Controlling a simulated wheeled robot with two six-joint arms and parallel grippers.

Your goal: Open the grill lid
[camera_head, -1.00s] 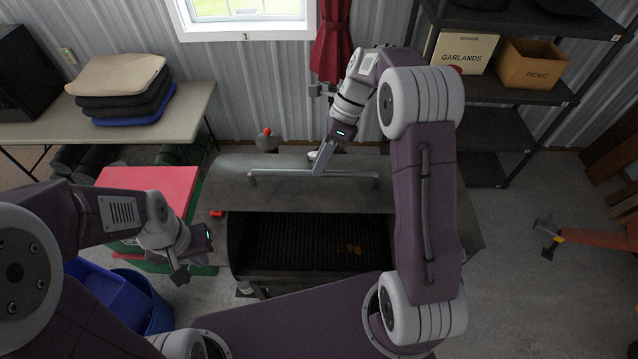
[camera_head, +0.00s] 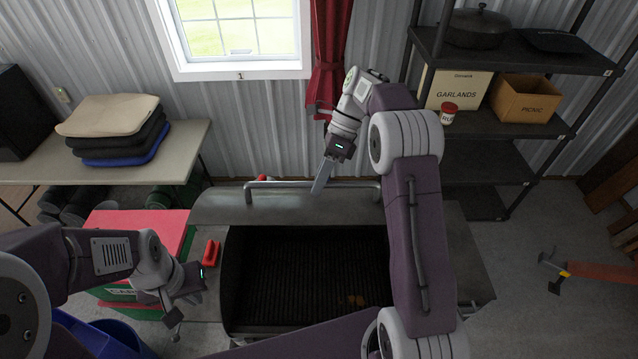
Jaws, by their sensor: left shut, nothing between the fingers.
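The grill lid (camera_head: 285,210) is raised and tipped back. The dark grate (camera_head: 300,270) below it is exposed, with a small brown patch on it. The lid's long bar handle (camera_head: 275,184) runs along the lid's far upper edge. My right gripper (camera_head: 320,181) is at the handle, its fingers pointing down near the bar's middle. I cannot tell whether its fingers touch the bar or how far apart they are. My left gripper (camera_head: 173,318) is shut and empty, left of the grill and clear of the lid.
A red-topped box (camera_head: 135,230) stands left of the grill, with a blue bin (camera_head: 115,338) in front. A table with stacked cushions (camera_head: 112,130) is at the back left. Shelving (camera_head: 490,125) stands at the back right. Floor to the right is mostly clear, with an orange-handled tool (camera_head: 595,271).

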